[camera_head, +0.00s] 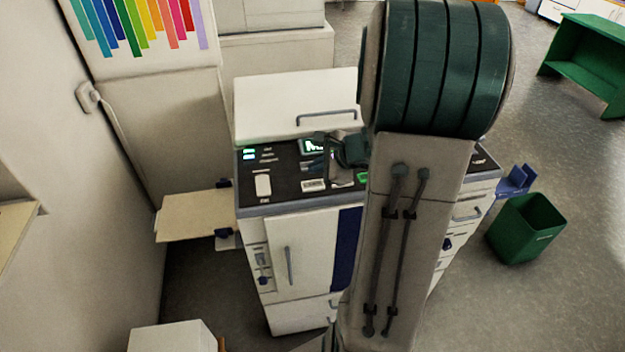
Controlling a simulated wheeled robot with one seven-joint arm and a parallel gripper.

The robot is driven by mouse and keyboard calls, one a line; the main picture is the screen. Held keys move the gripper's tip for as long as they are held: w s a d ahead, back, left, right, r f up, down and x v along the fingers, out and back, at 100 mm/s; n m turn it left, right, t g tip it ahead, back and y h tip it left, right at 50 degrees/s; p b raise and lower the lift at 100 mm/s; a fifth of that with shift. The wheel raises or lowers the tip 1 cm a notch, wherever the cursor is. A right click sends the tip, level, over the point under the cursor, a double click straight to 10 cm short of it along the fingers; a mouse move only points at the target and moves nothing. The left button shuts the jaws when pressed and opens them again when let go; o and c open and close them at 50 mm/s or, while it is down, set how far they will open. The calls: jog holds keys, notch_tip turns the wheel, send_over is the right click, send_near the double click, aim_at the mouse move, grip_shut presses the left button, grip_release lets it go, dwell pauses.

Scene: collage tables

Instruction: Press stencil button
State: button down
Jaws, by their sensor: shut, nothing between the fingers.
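A grey-white copier-like machine (305,250) stands in the middle, with a black control panel (285,195) along its top front. The panel carries a white key (263,185), a small white label plate (313,184), a lit green button (362,177), lit green marks at the left and a partly covered screen (314,145). The lettering is too small to read, so I cannot tell which one is the stencil button. My gripper (328,162) is shut and empty over the panel's middle, close to the screen. My arm hides the panel's right part. Contact with the panel cannot be told.
A white lid with a handle (297,103) rises behind the panel. A beige side tray (195,215) sticks out left. A green bin (525,228) stands on the floor at right, and a green bench (590,60) is farther back. Open floor lies at right.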

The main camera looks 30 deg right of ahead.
notch_tip(320, 180, up, 3)
jog(key=shift+f+p, duration=0.15)
jog(key=shift+p, duration=0.55)
jog(key=shift+f, duration=0.1)
jog(key=s+a+r+n+g, duration=0.45)
jog(key=s+a+n, duration=0.35)
jog(key=a+n, duration=0.4)
jog(key=s+a+r+n+h, duration=0.2)
jog(key=s+r+n+h, duration=0.1)
jog(key=s+n, duration=0.7)
jog(key=shift+s+a+h, duration=0.15)
jog(key=shift+a+h, duration=0.1)
jog(key=shift+h, duration=0.25)
